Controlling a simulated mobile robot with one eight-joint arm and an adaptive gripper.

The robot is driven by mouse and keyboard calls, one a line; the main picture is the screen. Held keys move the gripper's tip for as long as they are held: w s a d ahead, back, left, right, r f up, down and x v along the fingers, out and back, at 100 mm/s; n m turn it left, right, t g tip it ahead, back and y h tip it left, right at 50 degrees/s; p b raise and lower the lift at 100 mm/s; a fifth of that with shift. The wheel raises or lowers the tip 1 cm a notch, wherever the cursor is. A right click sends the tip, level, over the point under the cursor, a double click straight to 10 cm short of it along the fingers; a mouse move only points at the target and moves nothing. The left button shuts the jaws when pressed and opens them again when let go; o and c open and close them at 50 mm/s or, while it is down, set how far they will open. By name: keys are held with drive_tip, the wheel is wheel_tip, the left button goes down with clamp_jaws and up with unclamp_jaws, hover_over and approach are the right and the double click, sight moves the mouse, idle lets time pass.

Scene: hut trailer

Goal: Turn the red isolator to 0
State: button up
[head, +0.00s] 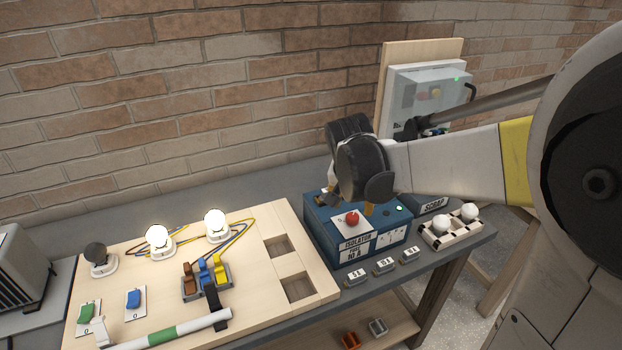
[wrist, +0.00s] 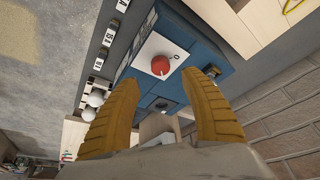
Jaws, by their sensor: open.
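The red isolator (head: 352,218) is a round red knob on a white plate, on top of a blue box (head: 318,229) labelled ISOLATOR. In the wrist view the red knob (wrist: 160,66) has a pale mark at its lower edge, and a 0 is printed on the white plate to its upper right. My gripper (wrist: 165,85) is open, its two yellow fingers apart and pointing at the box. The knob lies beyond the fingertips, between their lines, and nothing is held. In the head view my arm hides the back of the box and most of the gripper.
A wooden board (head: 262,322) with lamps, switches and wires lies left of the box. White bulbs sit in a rack (head: 432,236) to the right, near the SCRAP bin. Small labelled blocks (head: 385,266) line the bench's front edge. A brick wall stands behind.

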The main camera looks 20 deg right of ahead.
sight(353, 216)
drive_tip(key=b+x, duration=0.2)
drive_tip(key=x, duration=0.5)
drive_tip(key=shift+w+f, duration=0.1)
clamp_jaws()
